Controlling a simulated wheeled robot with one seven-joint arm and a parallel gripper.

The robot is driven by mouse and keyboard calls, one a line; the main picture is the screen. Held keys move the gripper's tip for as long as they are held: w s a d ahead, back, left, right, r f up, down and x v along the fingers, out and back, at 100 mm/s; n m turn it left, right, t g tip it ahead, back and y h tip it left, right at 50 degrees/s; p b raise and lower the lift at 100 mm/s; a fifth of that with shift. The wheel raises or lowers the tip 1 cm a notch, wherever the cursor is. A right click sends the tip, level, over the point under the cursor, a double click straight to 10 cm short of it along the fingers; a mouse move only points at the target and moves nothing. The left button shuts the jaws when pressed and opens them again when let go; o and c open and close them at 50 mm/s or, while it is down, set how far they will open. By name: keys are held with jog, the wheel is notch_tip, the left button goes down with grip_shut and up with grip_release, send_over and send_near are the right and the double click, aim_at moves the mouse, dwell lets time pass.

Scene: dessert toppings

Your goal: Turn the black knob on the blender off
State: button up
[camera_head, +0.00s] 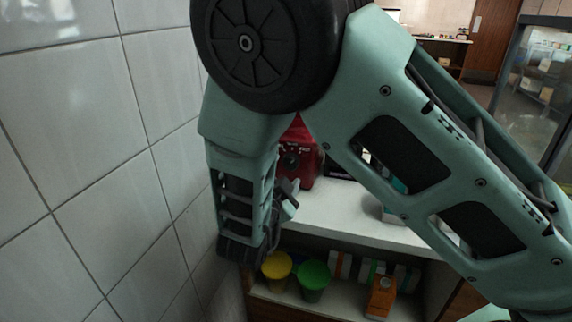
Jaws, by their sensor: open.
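The red blender (306,166) stands on the white counter, partly hidden behind my arm. Its black knob (291,161) shows on the front face, but it is too small to read its setting.
My arm covers much of the view. The shelf below holds a yellow cup (276,266), a green cup (313,278) and an orange box (381,297). A tiled wall (90,150) runs close along the left.

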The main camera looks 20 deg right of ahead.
aim_at(289, 164)
jog(key=shift+x, duration=1.7)
jog(key=c, duration=1)
